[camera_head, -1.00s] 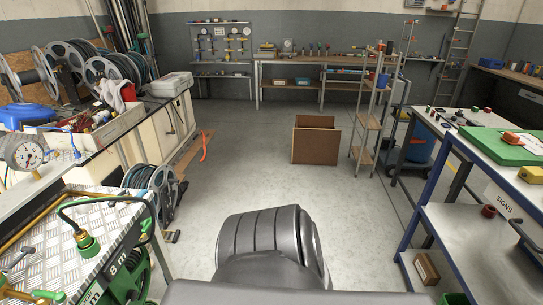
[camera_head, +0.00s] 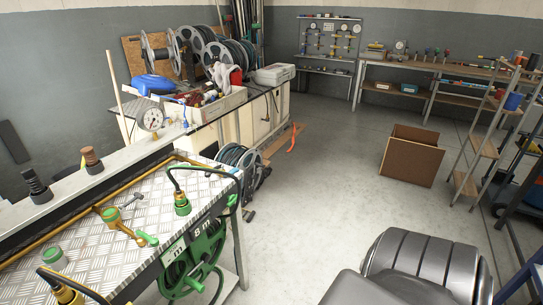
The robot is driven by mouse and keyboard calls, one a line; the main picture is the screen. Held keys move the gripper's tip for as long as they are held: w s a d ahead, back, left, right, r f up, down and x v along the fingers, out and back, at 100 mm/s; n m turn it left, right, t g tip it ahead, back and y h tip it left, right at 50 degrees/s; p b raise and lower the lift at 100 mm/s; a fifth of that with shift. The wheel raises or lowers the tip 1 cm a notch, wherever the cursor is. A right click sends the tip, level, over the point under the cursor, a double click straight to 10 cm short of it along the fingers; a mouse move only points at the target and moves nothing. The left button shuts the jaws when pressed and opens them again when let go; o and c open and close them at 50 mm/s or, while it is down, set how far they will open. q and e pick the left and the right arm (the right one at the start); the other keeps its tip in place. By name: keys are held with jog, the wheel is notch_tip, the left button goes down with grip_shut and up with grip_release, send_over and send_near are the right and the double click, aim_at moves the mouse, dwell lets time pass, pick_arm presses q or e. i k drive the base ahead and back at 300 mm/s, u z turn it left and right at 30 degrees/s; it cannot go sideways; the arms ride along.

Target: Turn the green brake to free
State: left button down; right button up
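A brass fitting with a green knob and a green lever end (camera_head: 146,239) lies on the bench top. A dark hose ends in a green and yellow connector (camera_head: 182,203) standing on the bench top. I cannot tell which green part is the brake, or how it is set. Neither of my grippers is in view.
A pressure gauge (camera_head: 151,119) stands behind the bench. Another green cap (camera_head: 54,258) and a yellow connector are at the near left. A cardboard box (camera_head: 411,156) sits on the floor to the right. The floor (camera_head: 320,190) between bench and box is clear.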

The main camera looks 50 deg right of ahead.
aim_at(232, 199)
jog(key=z, duration=2.75)
jog(key=i, duration=3.55)
jog(key=u, duration=3.1)
